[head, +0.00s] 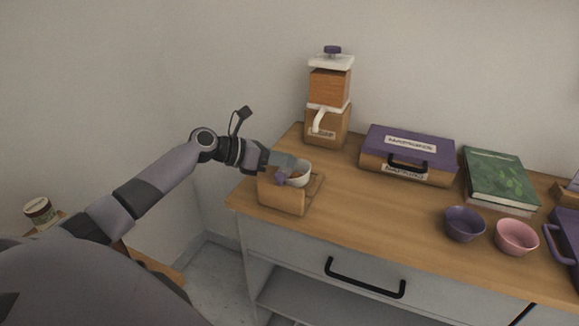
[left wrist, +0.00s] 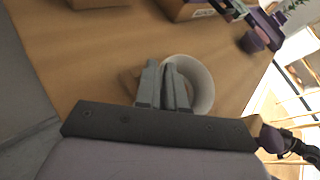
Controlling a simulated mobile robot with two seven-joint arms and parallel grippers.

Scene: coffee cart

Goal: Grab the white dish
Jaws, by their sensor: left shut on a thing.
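The white dish (head: 300,179) is a small round bowl at the left end of the wooden counter, at a wooden box-like stand (head: 283,199). My left gripper (head: 281,168) reaches in from the left and is shut on the dish's near-left rim. In the left wrist view, the two grey fingers (left wrist: 164,88) stand close together across the rim of the white dish (left wrist: 207,88). The fingers hide part of the dish's wall. I cannot tell whether the dish rests on the stand or is just above it.
A wooden dispenser (head: 329,92) stands behind the dish. A purple-topped case (head: 407,147) and a green book (head: 497,178) lie to the right. A purple bowl (head: 464,225) and a pink bowl (head: 516,238) stand at the front right. The counter's middle front is clear.

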